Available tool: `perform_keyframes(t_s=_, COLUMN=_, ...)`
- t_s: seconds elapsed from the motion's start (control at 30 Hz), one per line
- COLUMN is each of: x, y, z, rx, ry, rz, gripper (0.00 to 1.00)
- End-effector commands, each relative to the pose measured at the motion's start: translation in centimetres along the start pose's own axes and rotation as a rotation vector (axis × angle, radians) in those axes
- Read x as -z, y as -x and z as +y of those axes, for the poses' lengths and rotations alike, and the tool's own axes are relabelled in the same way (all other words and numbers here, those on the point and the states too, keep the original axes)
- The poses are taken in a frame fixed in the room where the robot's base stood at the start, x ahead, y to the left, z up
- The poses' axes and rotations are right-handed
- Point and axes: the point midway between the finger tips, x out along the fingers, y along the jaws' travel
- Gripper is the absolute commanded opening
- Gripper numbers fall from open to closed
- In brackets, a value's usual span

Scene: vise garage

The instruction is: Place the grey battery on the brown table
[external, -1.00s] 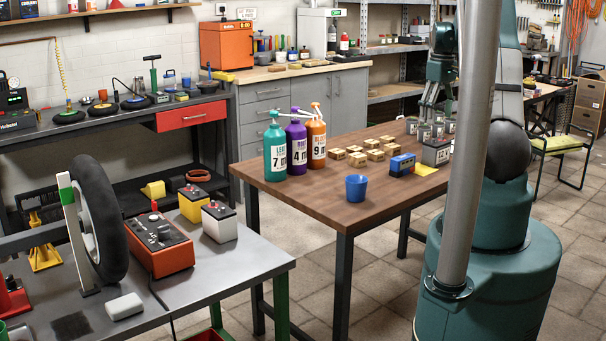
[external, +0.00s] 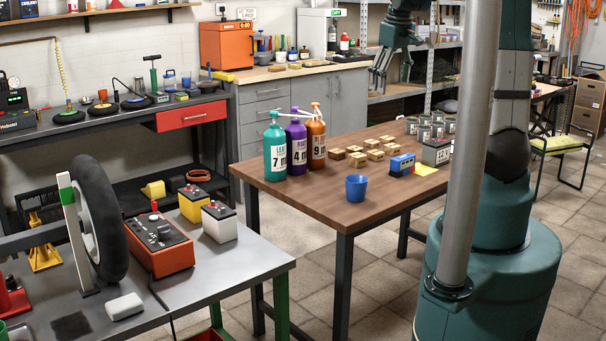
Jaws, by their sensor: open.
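A light grey battery (external: 219,222) with a dark top and red terminal caps stands upright on the grey metal table at the left. A yellow battery (external: 193,203) stands just behind it. The brown table (external: 290,195) stands in the middle. A dark grey, battery-like box (external: 436,152) with a white label stands at its right side. My gripper (external: 379,82) is open and empty, raised in the air behind the brown table and pointing down. It is far to the right of the light grey battery.
A red-orange device (external: 160,245) and a wheel (external: 97,220) stand left of the batteries.

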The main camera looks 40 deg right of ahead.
Motion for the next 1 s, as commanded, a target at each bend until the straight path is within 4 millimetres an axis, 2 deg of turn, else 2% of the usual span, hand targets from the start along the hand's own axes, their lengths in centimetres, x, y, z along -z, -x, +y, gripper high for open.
perform_keyframes(t_s=0.03, x=-0.1, y=0.8, z=-1.5, rx=-0.002, ry=0.003, rz=0.01, gripper=0.78)
perform_keyframes(t_s=0.1, x=-0.1, y=1.8, z=-3.1, rx=-0.007, ry=0.003, rz=0.027, gripper=0.78)
perform_keyframes(t_s=0.47, x=-1.4, y=6.2, z=-11.6, rx=-0.017, ry=0.0, rz=0.111, gripper=0.78)
perform_keyframes(t_s=1.0, x=-5.9, y=10.7, z=-22.9, rx=0.0, ry=-0.009, rz=0.244, gripper=0.78)
